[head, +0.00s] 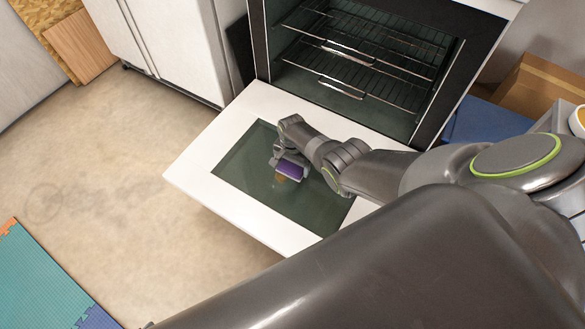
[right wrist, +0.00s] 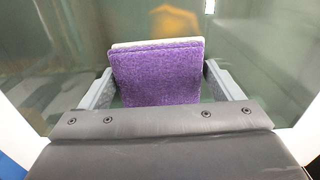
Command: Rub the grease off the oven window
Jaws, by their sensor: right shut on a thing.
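The oven door (head: 190,168) is folded down flat, white-framed, with a dark green glass window (head: 240,170). My right gripper (head: 289,163) is over the middle of the window, shut on a purple sponge (head: 293,169). In the right wrist view the sponge (right wrist: 157,75) sits between both fingers, with a pale layer along its far edge. An amber grease patch (right wrist: 175,20) shows on the glass just beyond the sponge. I cannot tell whether the sponge touches the glass. My left gripper is not in view.
The open oven cavity with wire racks (head: 360,50) is behind the door. A white cabinet (head: 180,45) stands to the left. Cardboard boxes (head: 535,85) and a blue item (head: 485,120) are at right. A foam mat (head: 40,285) lies on open floor.

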